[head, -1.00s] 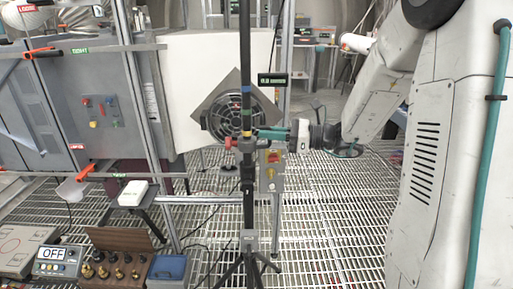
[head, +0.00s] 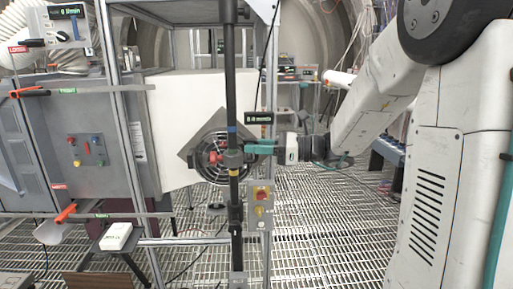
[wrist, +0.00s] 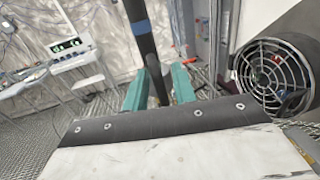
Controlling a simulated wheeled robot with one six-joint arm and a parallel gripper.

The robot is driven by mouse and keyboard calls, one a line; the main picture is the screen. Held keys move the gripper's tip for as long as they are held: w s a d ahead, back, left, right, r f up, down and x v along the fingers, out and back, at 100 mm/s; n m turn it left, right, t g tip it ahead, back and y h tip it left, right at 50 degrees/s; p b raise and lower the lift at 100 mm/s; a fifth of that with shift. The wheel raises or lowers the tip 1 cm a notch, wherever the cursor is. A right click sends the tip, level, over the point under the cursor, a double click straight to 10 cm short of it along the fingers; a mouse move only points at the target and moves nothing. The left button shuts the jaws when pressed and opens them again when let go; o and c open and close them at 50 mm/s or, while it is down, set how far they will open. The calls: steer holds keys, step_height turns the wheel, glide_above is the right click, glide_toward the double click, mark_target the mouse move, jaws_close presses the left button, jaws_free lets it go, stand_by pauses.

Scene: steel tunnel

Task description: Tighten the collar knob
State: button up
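The collar (head: 233,158) sits around the upright black pole (head: 231,90), in front of the round fan. Its red knob (head: 213,157) sticks out to the left of the pole. My gripper (head: 250,149) reaches in from the right at collar height, its teal fingers pointing left at the collar. In the wrist view my gripper (wrist: 160,80) has one teal finger on each side of the pole (wrist: 145,45). The knob is not clear in the wrist view.
The fan (head: 212,172) stands close behind the pole and also shows in the wrist view (wrist: 275,75). A small display (head: 258,118) and a switch box (head: 260,205) are right of the pole. A grey cabinet (head: 100,140) fills the left. Open grating lies to the right.

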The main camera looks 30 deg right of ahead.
steer(key=shift+d, duration=0.1)
steer(key=v, duration=0.7)
steer(key=shift+s+d, duration=0.2)
steer(key=shift+d, duration=0.05)
